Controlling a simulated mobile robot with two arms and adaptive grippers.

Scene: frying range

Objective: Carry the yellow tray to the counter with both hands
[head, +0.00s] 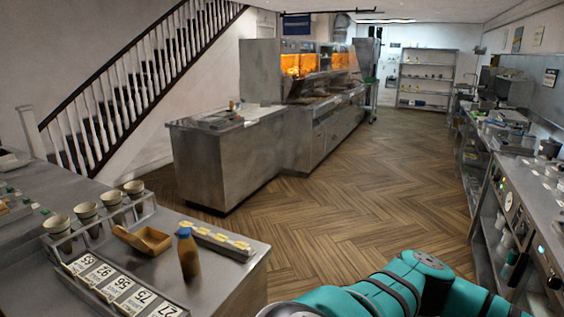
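I cannot make out a yellow tray in the head view. Steel counters show: one at the near left (225,285) and a free-standing one (222,165) further back at middle left, in front of the frying range. Which of them is the task's counter I cannot tell. A teal arm section of mine crosses the bottom right. Neither of my grippers shows.
The near left counter holds cups in a rack, a tan scoop (143,240), a brown bottle (188,254) and number cards (115,288). A long steel bench (540,200) runs along the right wall. The wooden floor (350,205) between is clear.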

